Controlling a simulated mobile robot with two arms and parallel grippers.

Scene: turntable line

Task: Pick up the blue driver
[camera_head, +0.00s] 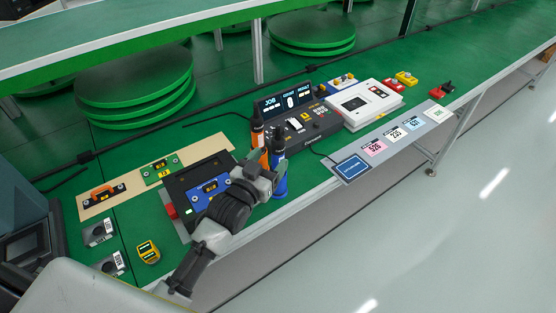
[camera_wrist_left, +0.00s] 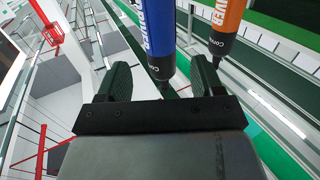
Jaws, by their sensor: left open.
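The blue driver (camera_head: 280,181) stands upright by the front edge of the green bench, with a dark top. In the left wrist view the blue driver (camera_wrist_left: 159,40) comes down between the two fingers of my left gripper (camera_wrist_left: 162,82). The fingers are apart, with a gap on each side of it. In the head view my left gripper (camera_head: 273,174) is at the blue driver, and my wrist hides part of it. An orange driver (camera_head: 258,135) stands just behind it; this orange driver (camera_wrist_left: 228,24) also shows to the right of the right finger. My right gripper is not in view.
A black control box (camera_head: 307,125) and a white case (camera_head: 364,104) stand to the right of the drivers. A black tray with a blue part (camera_head: 208,188) lies left of my wrist. A yellow device (camera_head: 147,252) sits near the front edge. Floor (camera_head: 440,240) is clear.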

